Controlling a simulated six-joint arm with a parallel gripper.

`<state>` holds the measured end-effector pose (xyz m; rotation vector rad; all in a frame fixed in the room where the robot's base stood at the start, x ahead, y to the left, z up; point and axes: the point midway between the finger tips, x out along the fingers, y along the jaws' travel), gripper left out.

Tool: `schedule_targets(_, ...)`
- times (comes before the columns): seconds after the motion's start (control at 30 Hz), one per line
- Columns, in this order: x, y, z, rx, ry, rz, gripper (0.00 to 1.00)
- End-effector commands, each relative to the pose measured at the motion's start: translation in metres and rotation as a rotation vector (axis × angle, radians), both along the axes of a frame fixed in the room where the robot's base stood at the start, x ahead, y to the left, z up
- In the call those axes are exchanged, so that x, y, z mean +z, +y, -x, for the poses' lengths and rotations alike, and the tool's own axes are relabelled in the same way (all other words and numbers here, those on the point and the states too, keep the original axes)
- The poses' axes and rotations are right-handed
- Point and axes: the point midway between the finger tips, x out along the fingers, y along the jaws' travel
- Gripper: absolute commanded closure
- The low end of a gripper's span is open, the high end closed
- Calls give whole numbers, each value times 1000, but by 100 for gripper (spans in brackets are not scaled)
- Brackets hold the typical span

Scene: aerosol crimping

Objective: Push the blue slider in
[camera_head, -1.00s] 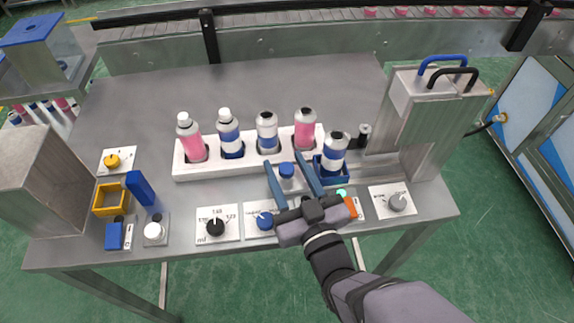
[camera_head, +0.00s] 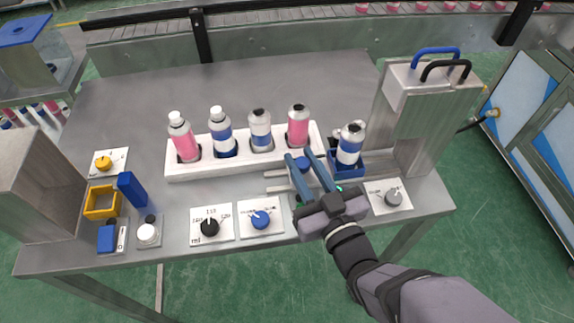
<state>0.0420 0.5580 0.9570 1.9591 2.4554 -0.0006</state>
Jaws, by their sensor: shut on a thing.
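The blue slider shows as a round blue knob (camera_head: 302,163) and a square blue holder (camera_head: 346,172) to its right. A white-and-blue can (camera_head: 349,145) stands upright in the holder. My gripper (camera_head: 297,156) reaches in from the lower right and is shut on the knob, with one blue finger on each side of it. Metal rails (camera_head: 276,188) show to the left of the fingers. The holder is beside the grey crimping press (camera_head: 415,125), which has a blue and a black handle on top. My gripper's body hides part of the panel below.
A white rack (camera_head: 240,162) with pink and blue bottles stands behind and left of my fingers. Dial plates line the front edge, including a blue dial (camera_head: 260,219) and a grey dial (camera_head: 393,198). The table's back left is clear.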

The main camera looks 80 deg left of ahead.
Motion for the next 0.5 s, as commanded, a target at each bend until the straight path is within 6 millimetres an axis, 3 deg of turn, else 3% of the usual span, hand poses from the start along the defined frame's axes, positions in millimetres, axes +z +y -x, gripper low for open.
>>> schedule_targets(0.5,2,1,-72,-4,-1,-6,100)
